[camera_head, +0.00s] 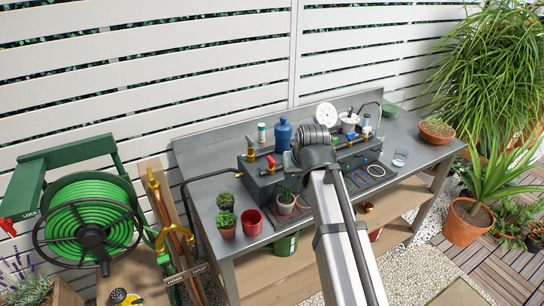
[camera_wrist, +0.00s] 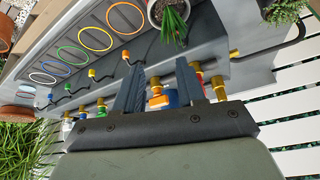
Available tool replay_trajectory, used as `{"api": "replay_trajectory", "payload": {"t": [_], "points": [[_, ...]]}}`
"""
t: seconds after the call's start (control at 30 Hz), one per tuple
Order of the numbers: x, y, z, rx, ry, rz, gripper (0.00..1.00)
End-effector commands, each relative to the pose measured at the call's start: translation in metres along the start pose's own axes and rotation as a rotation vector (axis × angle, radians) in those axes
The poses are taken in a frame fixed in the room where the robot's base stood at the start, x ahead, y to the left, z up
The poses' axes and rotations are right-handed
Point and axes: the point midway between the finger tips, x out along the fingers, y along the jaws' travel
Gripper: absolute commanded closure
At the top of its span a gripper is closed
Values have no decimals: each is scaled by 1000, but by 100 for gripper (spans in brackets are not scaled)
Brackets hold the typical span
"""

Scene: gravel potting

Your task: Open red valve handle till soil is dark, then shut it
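A red valve handle (camera_head: 270,161) sits on the left part of the grey pipe box on the bench in the head view. In the wrist view a red handle (camera_wrist: 199,88) shows just right of the right finger. I cannot tell whether a finger touches a handle. A potted plant (camera_head: 286,198) stands in front of the box, and shows at the top of the wrist view (camera_wrist: 172,22). Its soil is too small to judge.
Several coloured rings (camera_wrist: 97,39) lie along the bench (camera_head: 205,188). A red pot (camera_head: 252,221) and small cacti stand at the left front.

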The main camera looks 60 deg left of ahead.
Motion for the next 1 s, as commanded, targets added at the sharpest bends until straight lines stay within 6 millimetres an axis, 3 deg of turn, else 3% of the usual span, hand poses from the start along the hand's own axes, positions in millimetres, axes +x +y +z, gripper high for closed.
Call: {"api": "replay_trajectory", "payload": {"t": [0.03,0.17,0.33,0.4,0.5,0.63,0.77,1.0], "points": [[-15,-11,-20,-17,19,-8,61],[-51,-27,-54,-51,49,-25,61],[-92,-33,-96,-90,68,-43,61],[-98,-36,-112,-121,43,-55,61],[-93,-40,-116,-178,-14,-79,61],[-94,-43,-99,-266,-80,-105,61],[-93,-43,-95,-311,-96,-110,61],[-70,-45,-93,-320,-96,-110,61]]}}
